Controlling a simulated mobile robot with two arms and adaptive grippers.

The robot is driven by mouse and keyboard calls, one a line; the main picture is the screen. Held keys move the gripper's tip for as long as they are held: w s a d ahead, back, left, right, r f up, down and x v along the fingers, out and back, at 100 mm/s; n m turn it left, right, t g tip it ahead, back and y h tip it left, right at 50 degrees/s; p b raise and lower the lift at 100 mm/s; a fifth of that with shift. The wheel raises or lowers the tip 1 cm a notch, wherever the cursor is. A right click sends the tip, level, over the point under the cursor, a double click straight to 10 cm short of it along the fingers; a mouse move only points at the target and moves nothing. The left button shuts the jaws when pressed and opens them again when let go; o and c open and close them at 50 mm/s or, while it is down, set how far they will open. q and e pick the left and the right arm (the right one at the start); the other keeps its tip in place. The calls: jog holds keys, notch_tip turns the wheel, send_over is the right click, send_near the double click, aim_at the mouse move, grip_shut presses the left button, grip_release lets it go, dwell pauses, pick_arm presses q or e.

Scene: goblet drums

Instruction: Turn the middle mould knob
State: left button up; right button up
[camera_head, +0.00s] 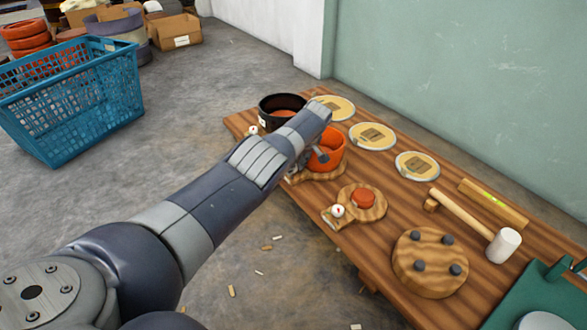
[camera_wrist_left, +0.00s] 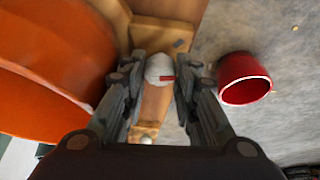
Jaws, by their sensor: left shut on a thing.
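Three moulds stand in a row on the wooden table (camera_head: 400,170). The middle one holds an orange pot (camera_head: 332,148) on a wooden board; the pot also fills the left side of the left wrist view (camera_wrist_left: 45,85). Its knob (camera_wrist_left: 158,68) is pale with a red mark and sits between the fingers of my left gripper (camera_wrist_left: 163,62), which is shut on it. In the head view my left arm mostly hides this knob. The left mould has a dark pot (camera_head: 283,104) and a white knob (camera_head: 253,130). The right mould has a small orange piece (camera_head: 363,198) and a white knob (camera_head: 338,211).
Several round discs (camera_head: 373,136) lie along the wall side. A mallet (camera_head: 503,245), a level (camera_head: 493,203) and a round board with dark pegs (camera_head: 431,263) lie to the right. A blue crate (camera_head: 70,100) stands on the floor. A red cup (camera_wrist_left: 245,78) shows in the wrist view.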

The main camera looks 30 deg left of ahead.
pick_arm(q)
jog(key=shift+d, duration=0.1)
dwell(0.3)
jog(key=o, duration=1)
